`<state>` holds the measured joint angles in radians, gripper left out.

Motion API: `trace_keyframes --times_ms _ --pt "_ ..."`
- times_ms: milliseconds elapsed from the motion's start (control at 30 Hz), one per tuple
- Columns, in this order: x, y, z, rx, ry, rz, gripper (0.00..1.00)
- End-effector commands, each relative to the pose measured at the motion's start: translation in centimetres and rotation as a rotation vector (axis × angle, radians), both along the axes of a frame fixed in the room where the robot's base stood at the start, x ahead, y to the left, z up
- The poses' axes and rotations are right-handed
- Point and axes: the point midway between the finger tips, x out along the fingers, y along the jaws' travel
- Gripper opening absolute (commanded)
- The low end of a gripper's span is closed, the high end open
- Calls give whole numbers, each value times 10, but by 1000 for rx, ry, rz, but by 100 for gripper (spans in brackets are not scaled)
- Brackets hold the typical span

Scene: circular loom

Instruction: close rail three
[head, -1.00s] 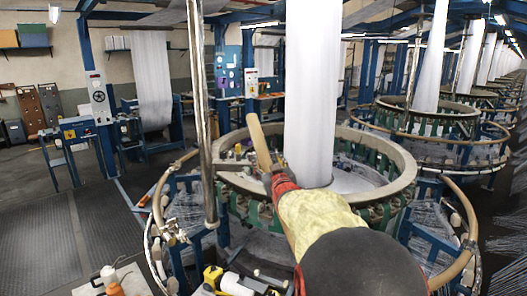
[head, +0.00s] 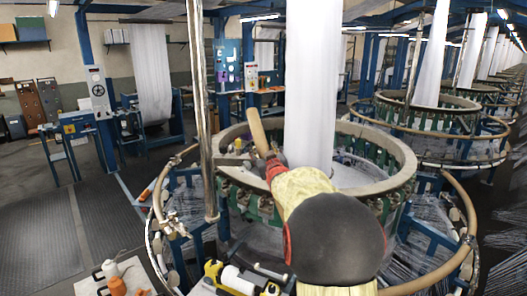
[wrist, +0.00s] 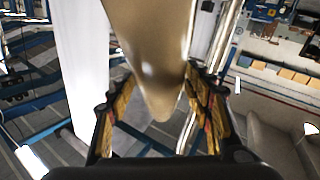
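A tan, rounded rail section (head: 257,130) stands steeply raised at the left of the near loom's ring, tilted a little to the left. It also shows in the wrist view (wrist: 150,45), where it fills the space between both fingers and its near end narrows toward the palm. My gripper (head: 272,160) is at the rail's lower part; the wrist view shows its fingertips (wrist: 158,78) against both sides of it. The arm hides the contact in the head view. Other curved tan rails sit around the loom at left (head: 159,198) and right (head: 462,212). I cannot read any rail numbers.
A white fabric tube (head: 312,90) rises from the loom's centre, close right of my gripper. A metal pole (head: 203,120) stands close to its left. A yellow device (head: 213,270) and spools (head: 117,286) are in front. Dark floor (head: 40,235) is open at left.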

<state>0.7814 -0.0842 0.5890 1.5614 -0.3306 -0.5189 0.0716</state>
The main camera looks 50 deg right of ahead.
Motion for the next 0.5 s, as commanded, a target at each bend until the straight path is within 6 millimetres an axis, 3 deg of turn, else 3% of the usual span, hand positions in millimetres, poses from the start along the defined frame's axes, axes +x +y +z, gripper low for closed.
trace_keyframes --times_ms 500 --pt "0 0 0 0 0 0 19"
